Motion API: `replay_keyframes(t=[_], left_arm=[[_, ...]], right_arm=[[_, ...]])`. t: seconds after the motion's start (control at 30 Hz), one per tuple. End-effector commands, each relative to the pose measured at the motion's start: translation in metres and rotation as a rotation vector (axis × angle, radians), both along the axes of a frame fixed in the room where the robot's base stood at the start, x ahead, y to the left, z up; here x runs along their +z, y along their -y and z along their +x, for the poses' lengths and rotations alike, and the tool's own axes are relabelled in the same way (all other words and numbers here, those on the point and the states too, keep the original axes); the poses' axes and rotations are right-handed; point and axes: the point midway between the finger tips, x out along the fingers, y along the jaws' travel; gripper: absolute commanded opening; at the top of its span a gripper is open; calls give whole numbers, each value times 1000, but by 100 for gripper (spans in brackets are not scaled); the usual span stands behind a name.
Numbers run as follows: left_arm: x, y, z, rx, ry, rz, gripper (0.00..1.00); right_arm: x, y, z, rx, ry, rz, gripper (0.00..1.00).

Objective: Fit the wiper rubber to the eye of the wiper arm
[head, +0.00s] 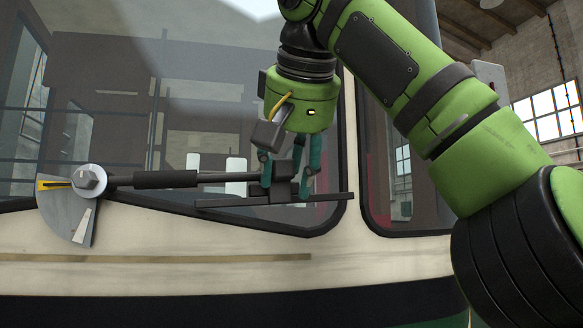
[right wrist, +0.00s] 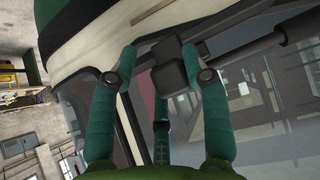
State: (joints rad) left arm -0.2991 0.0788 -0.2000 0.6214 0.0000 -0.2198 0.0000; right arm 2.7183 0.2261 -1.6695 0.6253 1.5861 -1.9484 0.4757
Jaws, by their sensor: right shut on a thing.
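The wiper arm (head: 225,177) is a dark rod running right from a bolted grey pivot (head: 90,180) across the windscreen. Its end, where the eye would be, lies among dark blocks between my right fingers. The wiper rubber (head: 325,198) is a long thin dark bar, roughly level, just under the arm's end, with a dark block on top. My right gripper (head: 289,190) points down and is shut on the wiper rubber. In the right wrist view, a dark block (right wrist: 175,75) shows between the fingers. I cannot tell whether the rubber sits in the eye. My left gripper is out of view.
The tram's windscreen (head: 200,90) stands close behind the wiper, with the cream front panel (head: 200,262) below. A yellow-marked grey plate (head: 78,215) surrounds the pivot. In the right wrist view, shelving with yellow parts (right wrist: 20,85) is far off at the left.

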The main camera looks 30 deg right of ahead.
Motion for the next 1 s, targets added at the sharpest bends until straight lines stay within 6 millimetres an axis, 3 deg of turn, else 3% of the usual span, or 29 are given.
replay_keyframes(t=[0.47,0.5,0.57,1.0], left_arm=[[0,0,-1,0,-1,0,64],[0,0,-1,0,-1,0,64],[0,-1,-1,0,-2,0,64],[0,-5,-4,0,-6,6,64]], right_arm=[[1,3,14,1,4,0,6],[1,3,15,0,4,-1,51],[2,3,14,1,5,-2,75],[1,4,14,0,2,0,75]])
